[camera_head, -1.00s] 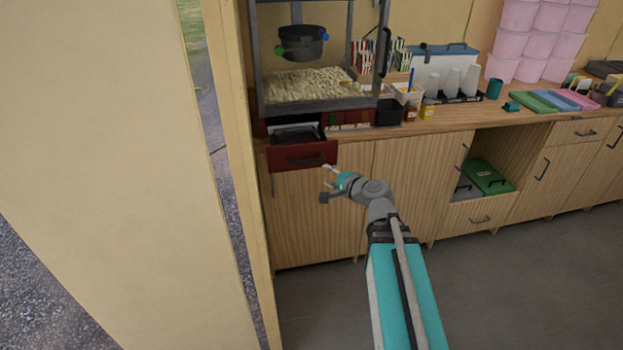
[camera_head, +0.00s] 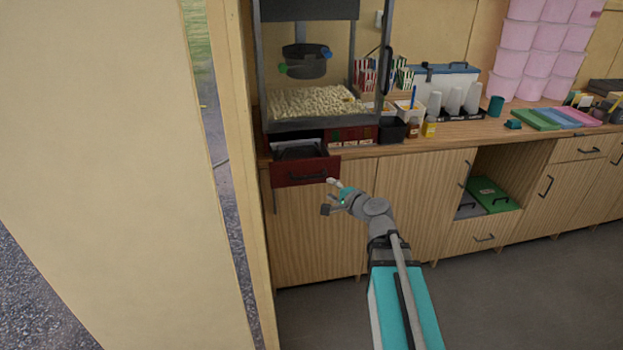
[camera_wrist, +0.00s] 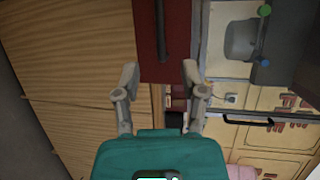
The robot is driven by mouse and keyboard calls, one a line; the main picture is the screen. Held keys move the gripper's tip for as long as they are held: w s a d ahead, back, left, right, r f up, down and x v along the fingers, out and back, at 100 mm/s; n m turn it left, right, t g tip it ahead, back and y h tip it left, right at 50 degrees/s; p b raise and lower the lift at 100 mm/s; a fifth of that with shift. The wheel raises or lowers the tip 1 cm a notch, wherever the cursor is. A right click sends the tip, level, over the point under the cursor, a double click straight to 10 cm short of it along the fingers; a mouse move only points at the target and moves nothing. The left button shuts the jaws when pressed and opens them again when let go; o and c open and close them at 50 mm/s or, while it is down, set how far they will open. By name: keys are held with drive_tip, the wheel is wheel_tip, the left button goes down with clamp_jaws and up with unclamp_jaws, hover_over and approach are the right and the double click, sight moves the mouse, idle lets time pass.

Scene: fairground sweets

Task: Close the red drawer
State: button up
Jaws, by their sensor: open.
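The red drawer (camera_head: 305,172) is pulled out below the popcorn machine, with a dark handle (camera_head: 308,176) on its front and a dark tray inside. My gripper (camera_head: 328,195) is open and empty, just below and to the right of the drawer front. In the wrist view the red drawer front (camera_wrist: 180,50) with its dark handle (camera_wrist: 163,30) lies beyond my open gripper (camera_wrist: 160,75), near the top centre. I see no contact between the fingers and the drawer.
The popcorn machine (camera_head: 318,104) stands on the wooden counter (camera_head: 455,131). A black box (camera_head: 391,130), sauce bottles and cups stand to its right. Cabinet doors (camera_head: 420,205) lie below. A cream wall panel (camera_head: 110,170) stands close on the left. The floor in front is clear.

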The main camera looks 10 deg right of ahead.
sight(311, 178)
drive_tip(key=b+x, duration=0.2)
drive_tip(key=x, duration=1)
clamp_jaws()
idle(0.3)
